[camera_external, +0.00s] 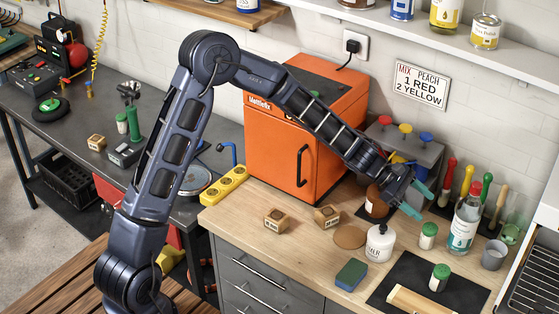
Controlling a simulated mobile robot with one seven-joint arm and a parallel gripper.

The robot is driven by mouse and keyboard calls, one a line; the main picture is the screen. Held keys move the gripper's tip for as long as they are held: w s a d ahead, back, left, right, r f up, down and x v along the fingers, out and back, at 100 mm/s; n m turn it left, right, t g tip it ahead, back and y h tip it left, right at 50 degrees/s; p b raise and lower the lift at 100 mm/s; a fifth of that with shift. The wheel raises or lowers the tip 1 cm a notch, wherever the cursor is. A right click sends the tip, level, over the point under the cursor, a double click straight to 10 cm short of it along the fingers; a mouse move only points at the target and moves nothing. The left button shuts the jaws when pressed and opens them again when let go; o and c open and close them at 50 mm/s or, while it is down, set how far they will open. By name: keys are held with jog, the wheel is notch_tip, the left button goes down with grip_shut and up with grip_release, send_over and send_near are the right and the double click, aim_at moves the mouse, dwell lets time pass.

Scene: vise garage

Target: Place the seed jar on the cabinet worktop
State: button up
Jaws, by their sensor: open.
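The cabinet worktop (325,262) is pale wood above grey drawers. Small clear jars with green lids show in several places, and I cannot read which is the seed jar. One jar (428,236) stands on the worktop right of a white bottle. Another jar (439,277) stands on a dark mat at the front right.
An orange oven (292,150) stands at the back left of the worktop. A brown bottle (376,203), white bottle (380,243), clear bottle (463,222) and grey cup (494,254) crowd the right. Wooden blocks (277,220) and a sponge (351,275) lie nearer; the front left is clear.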

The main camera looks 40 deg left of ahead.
jog(key=s+a+r+m+y, duration=0.3)
jog(key=s+a+r+m, duration=0.35)
jog(key=s+a, duration=0.4)
jog(key=s+a+r+m+y, duration=0.3)
jog(key=s+a+r+m, duration=0.2)
jog(key=s+a+r, duration=0.55)
jog(key=s+a+m+t+y, duration=0.2)
jog(key=s+a+m+y, duration=0.3)
jog(key=s+a, duration=1.4)
jog(key=a+y, duration=0.1)
jog(key=a, duration=0.2)
jog(key=shift+s+m+t, duration=0.3)
jog(key=shift+s+m, duration=0.05)
jog(key=shift+s, duration=0.05)
jog(key=shift+a+r, duration=0.1)
